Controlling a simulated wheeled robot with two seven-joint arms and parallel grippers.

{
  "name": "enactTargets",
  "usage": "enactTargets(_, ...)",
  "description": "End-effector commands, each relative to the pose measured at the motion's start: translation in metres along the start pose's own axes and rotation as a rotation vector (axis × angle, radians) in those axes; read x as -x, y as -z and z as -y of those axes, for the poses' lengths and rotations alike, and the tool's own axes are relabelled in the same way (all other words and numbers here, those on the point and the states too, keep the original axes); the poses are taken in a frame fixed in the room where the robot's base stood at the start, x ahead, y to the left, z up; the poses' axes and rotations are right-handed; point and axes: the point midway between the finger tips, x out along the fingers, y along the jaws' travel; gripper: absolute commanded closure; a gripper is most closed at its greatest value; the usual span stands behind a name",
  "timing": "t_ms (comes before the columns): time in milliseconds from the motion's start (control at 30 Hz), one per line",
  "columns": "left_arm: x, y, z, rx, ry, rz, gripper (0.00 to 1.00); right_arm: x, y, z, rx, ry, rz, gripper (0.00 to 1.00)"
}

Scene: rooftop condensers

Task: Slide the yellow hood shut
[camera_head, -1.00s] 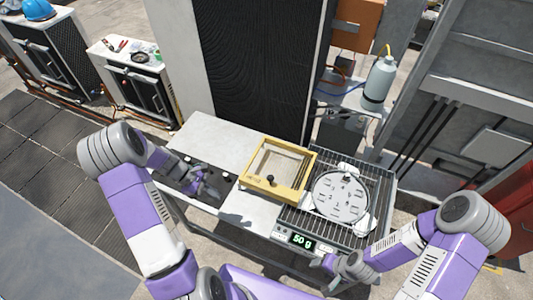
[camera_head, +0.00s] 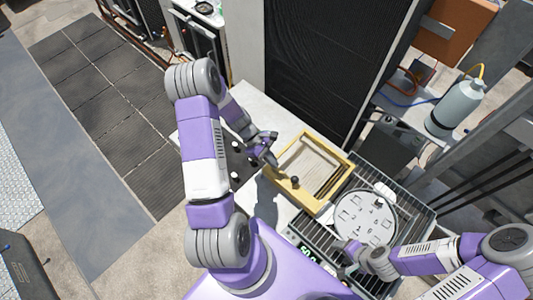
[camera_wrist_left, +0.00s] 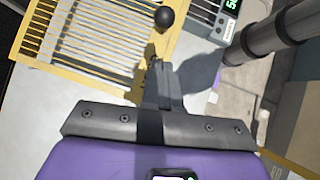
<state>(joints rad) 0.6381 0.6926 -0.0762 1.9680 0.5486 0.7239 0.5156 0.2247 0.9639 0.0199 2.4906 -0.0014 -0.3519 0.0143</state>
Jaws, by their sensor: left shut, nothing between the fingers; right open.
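The yellow hood (camera_head: 336,205) is a rectangular frame with a clear panel and a black knob (camera_head: 295,181) on its near edge. It sits at the left part of the slatted scale top, left of a round grey plate. My left gripper (camera_head: 276,162) is shut and empty, just left of the hood's frame. In the left wrist view its fingertips (camera_wrist_left: 154,62) are near the yellow frame (camera_wrist_left: 78,73), with the knob (camera_wrist_left: 164,16) beyond them; contact cannot be told. My right gripper (camera_head: 342,250) is near the scale's front edge, below the round plate.
The round plate (camera_head: 365,217) lies on the slatted top (camera_head: 415,213). A digital display (camera_head: 308,252) is at the front, partly hidden. A grey bottle (camera_head: 457,107) stands at the back right. The white tabletop (camera_head: 263,108) is clear behind the left gripper.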

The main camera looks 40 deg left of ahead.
Motion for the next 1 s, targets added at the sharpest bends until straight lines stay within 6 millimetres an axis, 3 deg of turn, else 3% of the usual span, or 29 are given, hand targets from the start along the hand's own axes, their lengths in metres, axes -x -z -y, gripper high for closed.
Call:
enactTargets(33,-0.017,0.003,0.001,0.000,0.003,0.003,1.00,-0.012,0.000,-0.004,0.000,0.000,0.001,0.40)
enactTargets(100,-0.029,0.003,0.001,-0.001,0.002,0.002,1.00,-0.019,0.001,-0.007,0.000,0.000,0.001,0.40)
enactTargets(333,-0.050,-0.019,0.000,-0.002,0.002,0.001,1.00,-0.019,0.001,-0.007,0.000,0.000,0.000,0.40)
enactTargets(1000,-0.059,-0.028,-0.004,0.010,-0.009,0.000,1.00,-0.022,0.001,-0.008,0.000,0.000,0.000,0.40)
